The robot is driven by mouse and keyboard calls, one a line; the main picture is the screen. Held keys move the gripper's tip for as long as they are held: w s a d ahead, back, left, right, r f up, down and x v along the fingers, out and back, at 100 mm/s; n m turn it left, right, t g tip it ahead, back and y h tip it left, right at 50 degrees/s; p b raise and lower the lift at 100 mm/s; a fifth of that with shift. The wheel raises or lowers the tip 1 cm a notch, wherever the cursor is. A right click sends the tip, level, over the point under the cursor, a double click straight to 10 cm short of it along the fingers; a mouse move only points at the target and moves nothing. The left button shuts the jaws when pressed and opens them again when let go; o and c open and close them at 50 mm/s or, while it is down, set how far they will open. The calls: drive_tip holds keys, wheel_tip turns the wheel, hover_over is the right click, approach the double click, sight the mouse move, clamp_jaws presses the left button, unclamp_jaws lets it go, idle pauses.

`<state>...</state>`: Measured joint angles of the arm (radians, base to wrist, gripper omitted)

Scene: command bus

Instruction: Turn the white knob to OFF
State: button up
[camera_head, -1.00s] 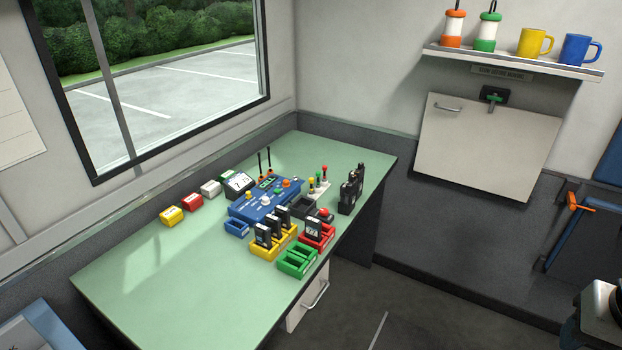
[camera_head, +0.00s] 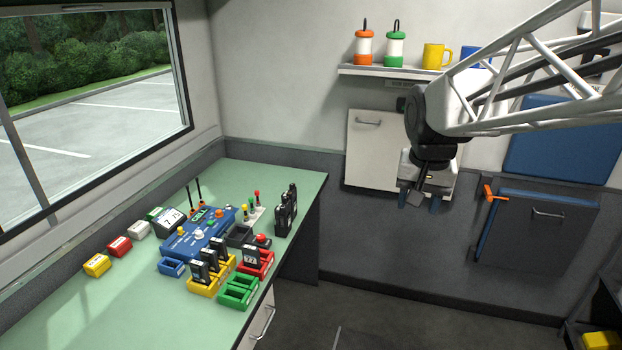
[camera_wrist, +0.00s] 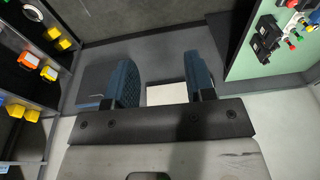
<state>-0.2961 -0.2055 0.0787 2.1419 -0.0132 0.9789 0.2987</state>
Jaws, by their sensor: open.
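The white knob (camera_head: 199,234) sits on top of the blue console (camera_head: 171,240) on the green desk, small in the head view; its setting and the OFF mark are too small to read. My gripper (camera_head: 437,202) is up in the air to the right of the desk, well apart from the console, in front of the back wall. In the wrist view my gripper (camera_wrist: 162,82) shows two blue fingers apart with nothing between them. The knob cannot be made out in the wrist view.
On the green desk (camera_head: 70,310), yellow and green trays (camera_head: 238,291) stand in front of the console, a red tray beside them. Black radios (camera_head: 285,210) stand at its right. A shelf (camera_head: 390,72) with lanterns and mugs is on the wall. The desk's front left is clear.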

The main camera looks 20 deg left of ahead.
drive_tip(key=w+a+f, duration=0.2)
drive_tip(key=w+a, duration=0.7)
drive_tip(key=a, duration=0.4)
drive_tip(key=g, duration=0.2)
hover_over(198, 232)
drive_tip(key=shift+n+h, duration=0.3)
drive_tip(key=f, duration=2.1)
drive_tip(key=shift+w+d+f, duration=0.2)
drive_tip(key=shift+f, duration=0.2)
drive_tip(key=shift+s+a+f, duration=0.1)
drive_tip(key=shift+a+f, duration=0.1)
drive_tip(key=shift+a, duration=0.1)
drive_tip(key=shift+f, duration=0.15)
drive_tip(key=shift+d+f, duration=0.1)
drive_tip(key=shift+f, duration=3.65)
drive_tip(key=shift+c, duration=0.2)
